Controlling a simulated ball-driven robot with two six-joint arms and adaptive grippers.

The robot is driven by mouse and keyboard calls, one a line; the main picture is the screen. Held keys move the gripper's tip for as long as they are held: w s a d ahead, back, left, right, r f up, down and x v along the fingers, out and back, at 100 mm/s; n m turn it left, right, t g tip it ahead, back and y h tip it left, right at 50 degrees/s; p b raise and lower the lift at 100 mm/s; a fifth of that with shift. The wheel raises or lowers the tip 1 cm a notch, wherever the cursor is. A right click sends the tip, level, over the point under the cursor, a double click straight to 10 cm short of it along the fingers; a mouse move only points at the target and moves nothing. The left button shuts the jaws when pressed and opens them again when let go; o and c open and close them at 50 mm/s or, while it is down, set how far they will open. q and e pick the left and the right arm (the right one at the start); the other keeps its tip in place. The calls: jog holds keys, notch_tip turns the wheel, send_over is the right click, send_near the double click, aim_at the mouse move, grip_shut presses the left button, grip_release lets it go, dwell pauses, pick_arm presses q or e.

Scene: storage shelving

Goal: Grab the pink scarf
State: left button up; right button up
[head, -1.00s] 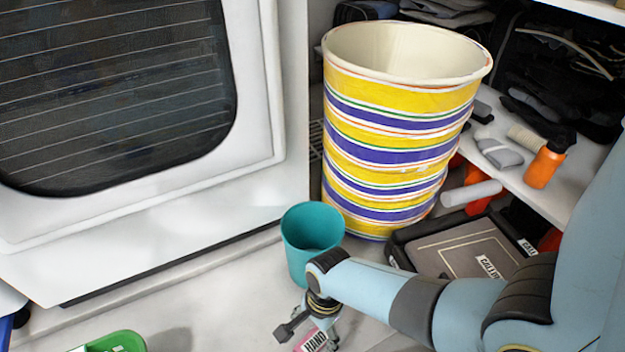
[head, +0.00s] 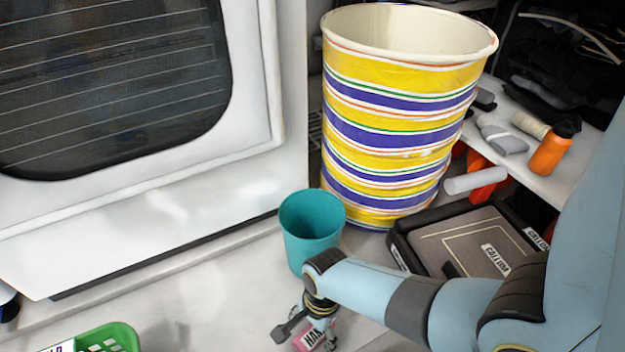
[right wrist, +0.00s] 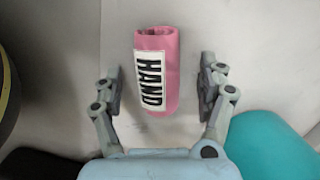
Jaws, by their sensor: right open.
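The pink scarf (right wrist: 172,68) is a rolled pink bundle with a white label reading HAND. In the right wrist view it lies on the pale floor, between the two spread fingers of my right gripper (right wrist: 160,82). The gripper is open, with a gap on each side of the scarf. In the head view my right gripper (head: 306,332) points down over the scarf (head: 304,342), which is mostly hidden behind it. My left gripper is not in view.
A teal cup (head: 312,240) stands close behind my right gripper. A tall striped bin (head: 400,130) and a dark labelled case (head: 470,245) are behind it. A green basket (head: 122,335) is at lower left. A white appliance (head: 150,235) fills the left.

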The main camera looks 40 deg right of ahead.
jog(key=c, duration=1.3)
jog(key=shift+o, duration=0.2)
